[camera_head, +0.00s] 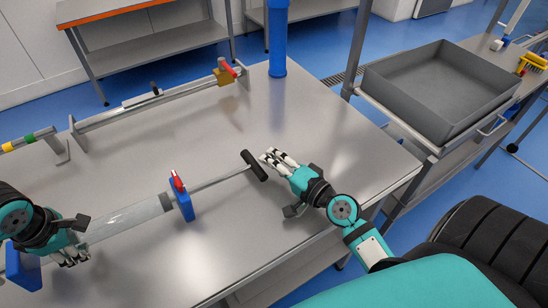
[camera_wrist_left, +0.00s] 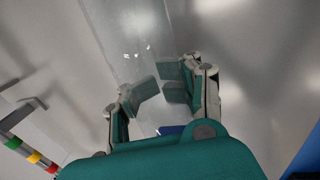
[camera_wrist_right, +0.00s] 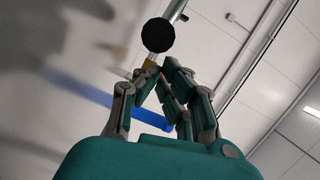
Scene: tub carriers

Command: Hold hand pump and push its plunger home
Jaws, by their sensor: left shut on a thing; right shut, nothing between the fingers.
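The hand pump lies across the steel table in the head view, with a clear barrel (camera_head: 130,218), a blue end piece (camera_head: 183,200) with a red part on top, and a thin plunger rod (camera_head: 220,178) drawn out to a black crossbar handle (camera_head: 254,166). My left gripper (camera_head: 75,257) is shut on the clear barrel, which also shows in the left wrist view (camera_wrist_left: 130,40). My right gripper (camera_head: 268,158) is shut and empty just right of the handle; whether they touch is unclear. The handle appears end-on in the right wrist view (camera_wrist_right: 158,35), beyond the fingertips.
A metal rail (camera_head: 155,103) with a brass fitting and red lever (camera_head: 226,71) stands along the table's back. A grey tub (camera_head: 440,88) sits on a rack at right. The table between pump and rail is clear.

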